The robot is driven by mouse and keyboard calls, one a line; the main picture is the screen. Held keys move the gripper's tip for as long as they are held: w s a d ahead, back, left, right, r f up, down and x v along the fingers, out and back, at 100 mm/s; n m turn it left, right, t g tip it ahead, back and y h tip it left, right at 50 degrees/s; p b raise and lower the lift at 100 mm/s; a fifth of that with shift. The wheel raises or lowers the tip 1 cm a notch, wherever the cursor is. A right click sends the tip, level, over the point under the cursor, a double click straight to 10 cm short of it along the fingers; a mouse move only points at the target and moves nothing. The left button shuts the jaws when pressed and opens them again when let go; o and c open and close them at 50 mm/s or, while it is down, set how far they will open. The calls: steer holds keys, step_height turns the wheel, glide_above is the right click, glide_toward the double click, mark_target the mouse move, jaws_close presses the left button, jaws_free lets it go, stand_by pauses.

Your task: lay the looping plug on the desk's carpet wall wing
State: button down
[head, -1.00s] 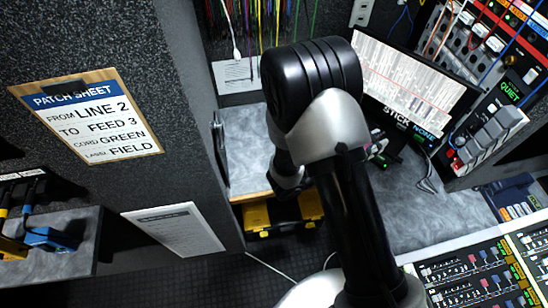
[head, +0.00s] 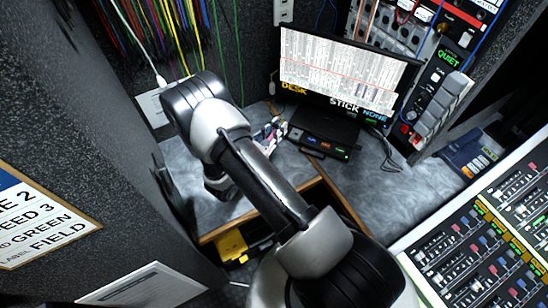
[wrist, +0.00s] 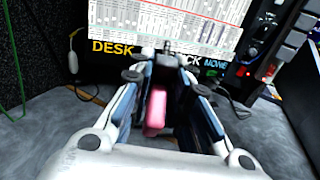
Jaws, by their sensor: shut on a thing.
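My gripper (head: 270,131) is over the grey desk, left of the monitor's base in the head view. In the wrist view, my gripper (wrist: 168,75) has its two fingers on either side of a pink plug-like piece (wrist: 154,110), taken as the looping plug. The gripper is shut on it. The plug's lower end is hidden, and no desk contact can be made out. The desk's wing (head: 190,180) beside the dark speckled carpet wall (head: 110,130) is a bare grey surface, partly hidden by my arm.
A monitor (head: 340,75) stands at the back, with a small black box (head: 322,145) below it. Coloured cords (head: 150,25) hang at the back left. A mixing console (head: 480,240) is at the right. Under the wooden desk edge (head: 225,230) is a yellow item (head: 232,245).

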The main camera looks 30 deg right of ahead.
step_height(320, 180, down, 16)
steer(key=b, duration=0.4)
steer(key=shift+r+b, duration=0.15)
steer(key=shift+b, duration=0.25)
steer(key=c, duration=1.5)
jaws_free()
steer(key=shift+r, duration=0.1)
steer(key=p+v, duration=0.1)
steer(key=v, duration=0.6)
steer(key=shift+s+a, duration=0.1)
steer(key=shift+a, duration=0.15)
